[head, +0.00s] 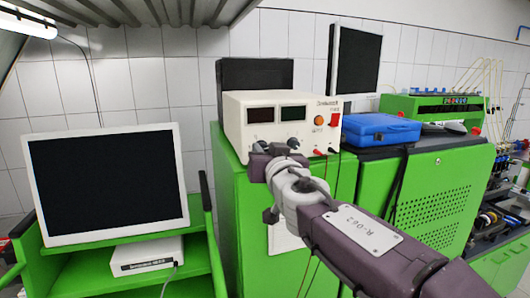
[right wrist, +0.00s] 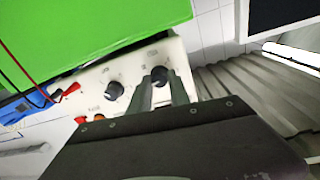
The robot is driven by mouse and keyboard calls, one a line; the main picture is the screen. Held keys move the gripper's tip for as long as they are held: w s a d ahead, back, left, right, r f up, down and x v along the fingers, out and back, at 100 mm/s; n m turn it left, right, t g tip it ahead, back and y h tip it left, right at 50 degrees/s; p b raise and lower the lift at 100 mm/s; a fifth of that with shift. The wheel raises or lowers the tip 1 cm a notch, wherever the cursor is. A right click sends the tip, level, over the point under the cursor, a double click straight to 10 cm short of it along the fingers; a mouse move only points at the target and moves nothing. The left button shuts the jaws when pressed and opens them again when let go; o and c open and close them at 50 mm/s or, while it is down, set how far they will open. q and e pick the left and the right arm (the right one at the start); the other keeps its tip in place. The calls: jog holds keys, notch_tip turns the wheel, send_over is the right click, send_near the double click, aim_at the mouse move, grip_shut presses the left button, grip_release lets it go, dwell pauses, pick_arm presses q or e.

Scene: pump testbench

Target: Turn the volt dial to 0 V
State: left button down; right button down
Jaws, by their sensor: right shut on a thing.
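The power supply (head: 272,113), a cream box with two dark displays, stands on a green cabinet. In the right wrist view its front panel (right wrist: 137,70) shows two black dials. My right gripper (right wrist: 160,82) is shut on the outer dial (right wrist: 159,76), with one finger on each side of it. The other dial (right wrist: 114,90) is free beside the fingers. I cannot read which dial is marked volt, nor a pointer position. In the head view my right gripper (head: 270,152) is at the panel's lower left and hides the held dial. My left gripper is out of view.
An orange knob (head: 319,120) and a red switch (head: 334,119) are on the panel's right side. Red and black cables hang from the sockets below. A blue case (head: 381,129) lies to the right. A monitor (head: 107,183) stands at the left.

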jog(key=n+b, duration=0.2)
jog(key=n, duration=0.4)
jog(key=n+b, duration=0.3)
jog(key=n, duration=0.4)
jog(key=shift+f+t+y, duration=0.15)
jog(key=shift+t+y, duration=0.15)
jog(key=shift+y, duration=0.1)
jog(key=n, duration=0.6)
jog(key=shift+d+y, duration=0.1)
jog(key=shift+y, duration=0.2)
jog(key=n+p, duration=0.1)
jog(key=n, duration=0.3)
jog(key=shift+y, duration=0.3)
jog(key=n, duration=0.3)
jog(key=shift+n+p, duration=0.35)
jog(key=shift+n, duration=0.05)
jog(key=n+p, duration=0.1)
jog(key=n, duration=0.3)
jog(key=shift+g, duration=0.4)
jog(key=n, duration=0.1)
jog(key=n+p, duration=0.1)
jog(key=n, duration=0.1)
jog(key=shift+d+r+n, duration=0.1)
jog(key=shift+r+n, duration=0.1)
jog(key=shift+n, duration=0.1)
jog(key=n+p, duration=0.1)
jog(key=n, duration=0.4)
jog(key=shift+g, duration=0.3)
jog(key=shift+n+p, duration=0.85)
jog(key=shift+n, duration=1.45)
